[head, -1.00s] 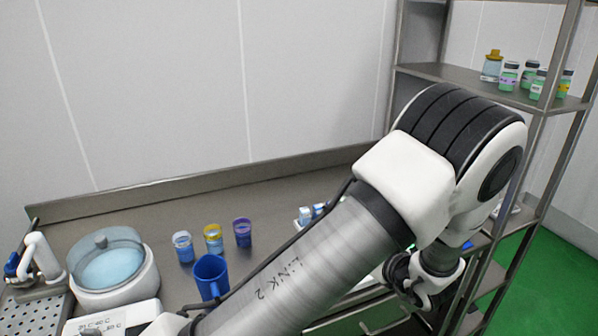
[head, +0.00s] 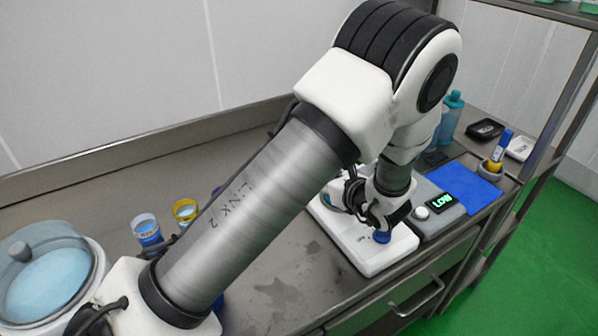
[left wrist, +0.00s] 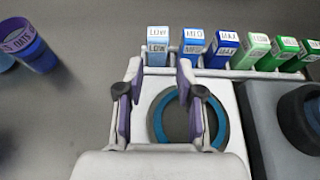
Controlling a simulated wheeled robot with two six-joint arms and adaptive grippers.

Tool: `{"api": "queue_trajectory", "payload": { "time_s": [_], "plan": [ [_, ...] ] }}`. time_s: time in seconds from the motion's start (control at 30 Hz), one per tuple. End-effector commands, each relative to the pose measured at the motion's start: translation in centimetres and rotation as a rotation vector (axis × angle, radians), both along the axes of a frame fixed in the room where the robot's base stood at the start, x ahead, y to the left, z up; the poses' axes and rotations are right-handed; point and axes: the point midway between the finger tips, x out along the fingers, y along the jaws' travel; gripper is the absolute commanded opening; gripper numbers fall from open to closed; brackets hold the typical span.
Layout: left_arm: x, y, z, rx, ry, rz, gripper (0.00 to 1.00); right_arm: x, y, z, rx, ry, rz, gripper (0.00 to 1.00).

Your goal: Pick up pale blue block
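The pale blue block (left wrist: 160,45), labelled LOW, stands at the left end of a row of blocks in the left wrist view. My left gripper (left wrist: 160,68) is open, with its two fingers apart. Its fingertips are just short of the block, one towards each side of it; I cannot tell whether they touch it. My right gripper is in neither current view.
A blue MED block (left wrist: 192,46) and a dark blue MAX block (left wrist: 222,50) stand close beside it, then several green ones. A grey unit with a LOW display (head: 443,202) adjoins the board. Cups (head: 146,230) stand left of my arm.

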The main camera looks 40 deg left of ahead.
Motion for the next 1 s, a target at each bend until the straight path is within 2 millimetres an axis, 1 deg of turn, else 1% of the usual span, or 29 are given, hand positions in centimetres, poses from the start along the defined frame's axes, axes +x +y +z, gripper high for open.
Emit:
{"api": "queue_trajectory", "payload": {
  "time_s": [0.03,0.17,0.3,0.4,0.5,0.63,0.67,0.7,0.73,0.77,1.0],
  "plan": [
    [0.1,0.7,-0.1,-0.003,0.001,0.005,0.36,0.0,0.0,0.4,0.0,-0.001,0.0,0.4],
    [0.5,2.3,-0.5,-0.003,0.0,0.005,0.36,0.0,0.0,1.0,0.0,-0.001,0.001,0.4],
    [1.0,4.6,-1.2,-0.003,0.001,0.006,0.36,0.0,0.0,2.3,0.0,-0.001,0.0,0.4],
    [1.4,5.9,-2.0,-0.003,0.0,0.005,0.36,0.0,0.0,2.4,0.0,-0.001,0.0,0.4],
    [1.6,6.4,-2.2,0.0,-0.001,0.003,0.36,0.0,0.0,2.4,0.0,-0.001,0.001,0.4],
    [1.6,6.3,-2.3,0.001,-0.002,0.002,0.36,0.0,0.0,2.3,0.0,-0.001,0.001,0.4],
    [1.6,6.3,-2.3,0.001,-0.002,0.002,0.33,0.0,0.0,2.3,0.0,-0.001,0.001,0.4],
    [1.6,6.3,-2.3,0.001,-0.002,0.002,0.19,0.0,0.0,2.3,0.0,-0.001,0.001,0.4],
    [1.6,6.3,-2.3,0.001,-0.002,0.002,0.08,0.0,0.0,2.3,0.0,-0.001,0.001,0.4],
    [1.6,6.3,-2.3,0.001,-0.002,0.002,0.0,0.0,0.0,2.3,0.0,-0.001,0.001,0.4],
    [1.6,6.3,-2.3,0.0,-0.001,0.002,0.0,0.0,0.0,2.3,0.0,-0.001,0.001,0.4]
  ]
}}
